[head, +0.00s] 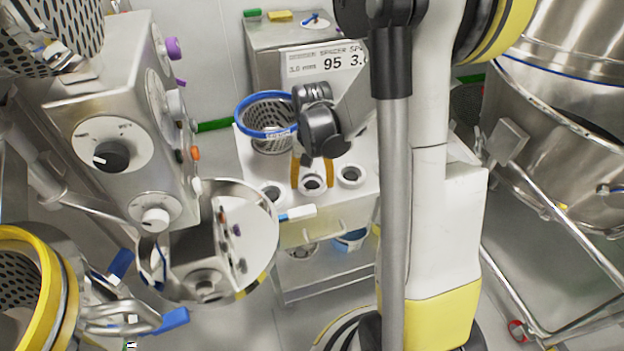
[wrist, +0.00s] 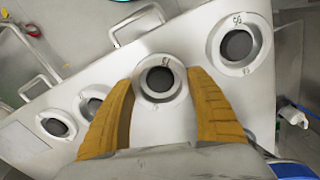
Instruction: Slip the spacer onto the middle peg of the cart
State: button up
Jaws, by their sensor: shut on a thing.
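My gripper (head: 312,174) has two orange-yellow fingers pointing down over the cart top (head: 330,205). In the wrist view my gripper (wrist: 160,88) is shut on a pale ring, the spacer (wrist: 160,96), with a fingertip at each side. The spacer (head: 312,188) is at the middle position of the cart's front row in the head view. Its centre is dark, and I cannot tell whether the middle peg passes through it or how high it sits. Similar pale rings with dark centres stand at the left (head: 270,194) and right (head: 350,175).
A perforated basket with a blue rim (head: 250,131) stands on the cart behind my gripper. A steel machine with knobs (head: 110,155) is at the left. A large steel vessel (head: 560,120) is at the right. A pen-like item (head: 298,213) is at the cart's front edge.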

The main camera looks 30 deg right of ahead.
aim_at(312, 185)
jog(key=shift+f, duration=0.45)
dwell(0.3)
jog(key=o, duration=1.3)
notch_tip(312, 185, up, 12)
jog(key=shift+r, duration=0.1)
